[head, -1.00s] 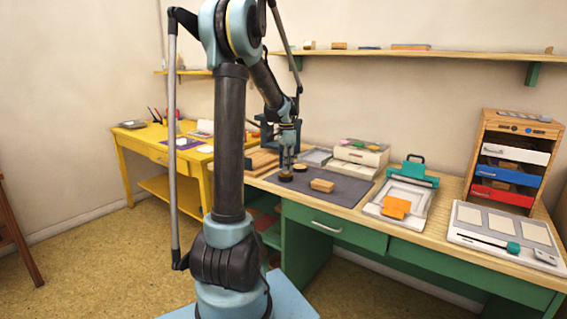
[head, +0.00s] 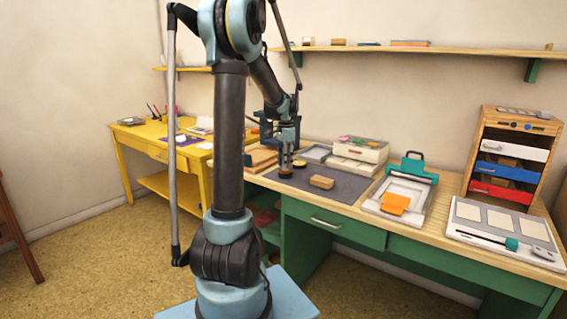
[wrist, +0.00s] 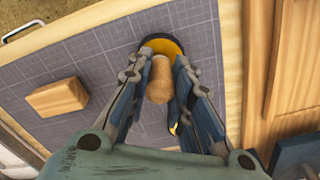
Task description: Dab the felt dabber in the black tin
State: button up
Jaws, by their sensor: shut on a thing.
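My gripper (head: 286,156) is over the dark mat on the green bench. In the wrist view its fingers (wrist: 158,92) are shut on the felt dabber (wrist: 160,78), whose rounded tan wooden handle points up toward the camera. The dabber's lower end is hidden. Beneath it is a round tin with a black rim and yellow-orange inside (wrist: 169,45), also small in the head view (head: 285,174). I cannot tell whether the felt touches it. A second round tin with yellow (head: 300,163) sits close by, mostly hidden behind a finger in the wrist view.
A wooden block (head: 321,182) lies on the dark mat (head: 345,187). A wooden tray (wrist: 284,60) stands beside the mat. A grey tray (head: 315,153) and a white box (head: 361,151) stand behind it. The mat beyond the block is clear.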

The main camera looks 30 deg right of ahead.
jog(key=shift+f, duration=0.4)
dwell(1.3)
jog(key=shift+r, duration=0.1)
jog(key=shift+r, duration=3.4)
